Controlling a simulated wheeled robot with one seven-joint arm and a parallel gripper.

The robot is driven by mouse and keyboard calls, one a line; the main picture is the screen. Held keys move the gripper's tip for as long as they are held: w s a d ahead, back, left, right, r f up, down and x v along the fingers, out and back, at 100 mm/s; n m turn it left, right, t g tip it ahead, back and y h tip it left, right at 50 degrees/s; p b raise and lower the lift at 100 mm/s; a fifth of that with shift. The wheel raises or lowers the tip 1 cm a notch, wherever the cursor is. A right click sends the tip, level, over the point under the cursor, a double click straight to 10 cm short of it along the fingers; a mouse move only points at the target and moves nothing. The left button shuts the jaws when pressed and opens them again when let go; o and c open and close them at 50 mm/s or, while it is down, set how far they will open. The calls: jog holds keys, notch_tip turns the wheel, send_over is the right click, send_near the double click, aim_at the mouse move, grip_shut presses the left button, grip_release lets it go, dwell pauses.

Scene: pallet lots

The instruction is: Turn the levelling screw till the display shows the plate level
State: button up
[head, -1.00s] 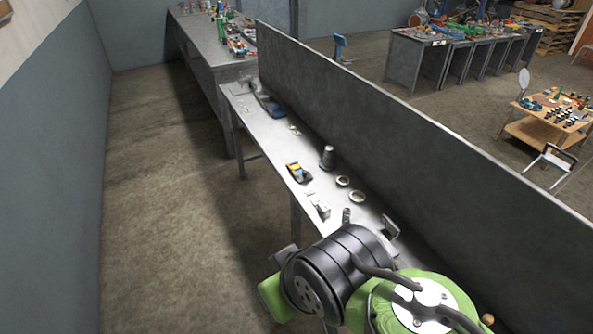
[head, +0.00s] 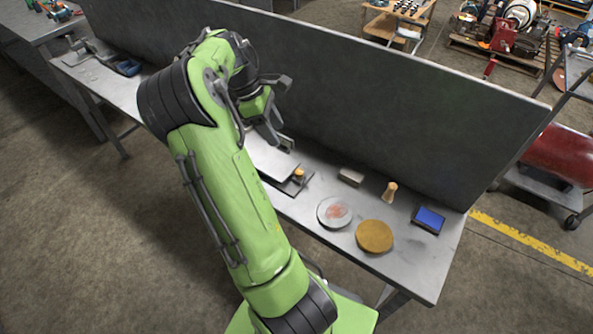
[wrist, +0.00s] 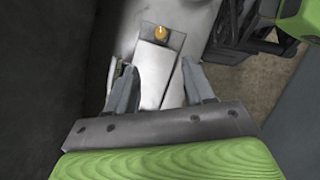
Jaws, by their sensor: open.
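The levelling screw has an orange knob (head: 299,174) at the near right corner of a pale flat plate (head: 268,160) on the bench. In the wrist view, the knob (wrist: 160,33) stands beyond my fingertips, at the far end of the plate (wrist: 153,70). My gripper (head: 272,138) is open and empty above the plate's back edge, apart from the knob. Its two spread fingers (wrist: 160,88) show over the plate in the wrist view. The display (head: 429,218) is a dark-framed blue screen at the bench's right end. Its reading is too small to make out.
Between plate and display lie a grey block (head: 351,177), a wooden-handled tool (head: 390,192), a round pale dish (head: 334,212) and a brown disc (head: 375,236). A tall dark panel (head: 380,110) runs along the bench's back. Bare bench top (head: 440,265) shows near the right end.

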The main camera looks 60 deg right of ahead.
aim_at(299, 171)
jog(key=b+x, duration=0.5)
jog(key=x, duration=1)
jog(key=shift+s+f, duration=0.1)
jog(key=shift+f, duration=0.15)
jog(key=shift+c, duration=0.5)
grip_shut()
